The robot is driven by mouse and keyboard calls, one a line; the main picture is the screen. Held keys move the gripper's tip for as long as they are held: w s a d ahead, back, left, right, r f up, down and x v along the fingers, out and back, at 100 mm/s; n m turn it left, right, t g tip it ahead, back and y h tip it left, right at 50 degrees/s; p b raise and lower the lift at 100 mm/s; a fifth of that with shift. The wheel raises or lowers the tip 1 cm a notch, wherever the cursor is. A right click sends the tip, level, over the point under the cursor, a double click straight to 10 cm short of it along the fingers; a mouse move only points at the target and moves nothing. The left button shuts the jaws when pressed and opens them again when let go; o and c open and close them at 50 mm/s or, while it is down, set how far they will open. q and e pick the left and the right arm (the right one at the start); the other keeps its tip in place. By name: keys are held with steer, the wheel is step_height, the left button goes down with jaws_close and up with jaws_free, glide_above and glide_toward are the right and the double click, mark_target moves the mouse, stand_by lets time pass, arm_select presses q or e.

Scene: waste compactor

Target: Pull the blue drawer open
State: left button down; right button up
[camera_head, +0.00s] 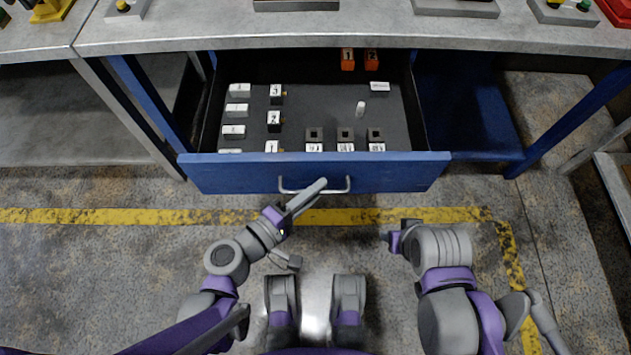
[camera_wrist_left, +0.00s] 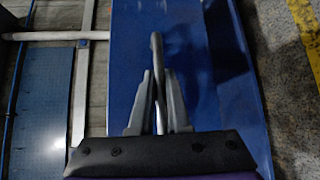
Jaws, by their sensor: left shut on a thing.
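The blue drawer (camera_head: 230,177) stands pulled out from under the grey workbench, with its inside showing in the head view. A metal bar handle (camera_head: 340,189) is on its front face. My left gripper (camera_head: 312,192) is at the handle, with its fingers closed around the bar. In the left wrist view the fingers (camera_wrist_left: 158,105) close on the handle bar (camera_wrist_left: 157,60) in front of the blue drawer front (camera_wrist_left: 205,75). My right gripper (camera_head: 395,238) is apart from the drawer, low at the right; its fingers are not clear.
The drawer holds white blocks (camera_head: 237,110), dark blocks (camera_head: 345,138), orange blocks (camera_head: 371,60) and a small white piece (camera_head: 360,109) lying loose. The workbench top (camera_head: 330,28) is above. Blue bench legs (camera_head: 570,122) stand at both sides. The floor (camera_head: 90,270) with yellow tape is clear.

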arm_select(q)
steer(key=c, duration=0.9)
jaws_free()
steer(key=shift+s+a, duration=0.1)
arm_select(e)
steer(key=shift+s+a, duration=0.15)
